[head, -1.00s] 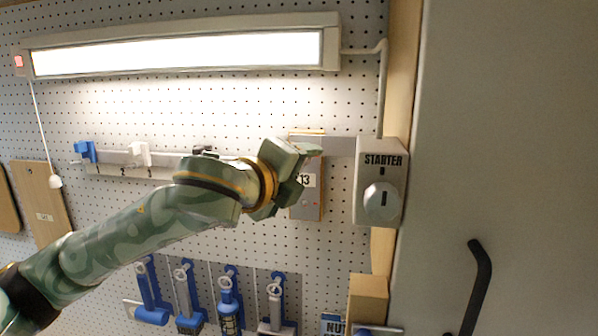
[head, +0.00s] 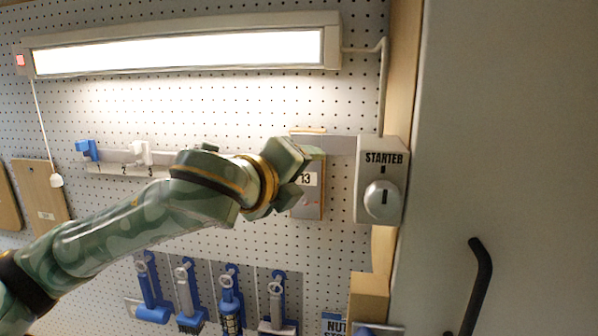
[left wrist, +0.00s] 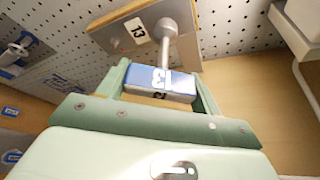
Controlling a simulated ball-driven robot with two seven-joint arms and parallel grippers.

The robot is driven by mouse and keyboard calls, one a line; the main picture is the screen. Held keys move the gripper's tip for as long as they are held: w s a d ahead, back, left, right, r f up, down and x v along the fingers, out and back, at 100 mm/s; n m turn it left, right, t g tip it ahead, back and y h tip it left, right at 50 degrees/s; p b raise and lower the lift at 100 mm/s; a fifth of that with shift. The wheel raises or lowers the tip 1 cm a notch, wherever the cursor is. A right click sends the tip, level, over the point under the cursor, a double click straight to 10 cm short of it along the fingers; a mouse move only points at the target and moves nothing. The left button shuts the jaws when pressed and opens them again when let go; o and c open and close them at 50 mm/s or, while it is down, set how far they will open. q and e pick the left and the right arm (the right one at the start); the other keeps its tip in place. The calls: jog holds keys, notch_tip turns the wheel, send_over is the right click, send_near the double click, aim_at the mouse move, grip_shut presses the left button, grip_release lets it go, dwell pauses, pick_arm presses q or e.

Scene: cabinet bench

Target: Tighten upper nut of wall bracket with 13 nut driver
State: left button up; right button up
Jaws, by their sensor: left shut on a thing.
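The wall bracket (head: 313,203) is a grey plate labelled 13 on the pegboard, partly hidden by my left gripper (head: 298,178) in the head view. In the left wrist view, my left gripper (left wrist: 160,88) is shut on the blue handle of the 13 nut driver (left wrist: 162,80). The driver's metal shaft runs to the bracket plate (left wrist: 130,32), and its socket end appears to be at the plate. The socket hides what is under it, so I cannot tell how it sits on the nut. My right gripper is not in view.
A starter box (head: 382,160) stands close to the right of the bracket, beside a grey cabinet door (head: 510,120) with a black handle. A rail (head: 120,166) with blue and white holders is at the left. Several blue-handled tools (head: 228,300) hang below.

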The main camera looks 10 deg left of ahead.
pick_arm(q)
jog(key=shift+s, duration=1.5)
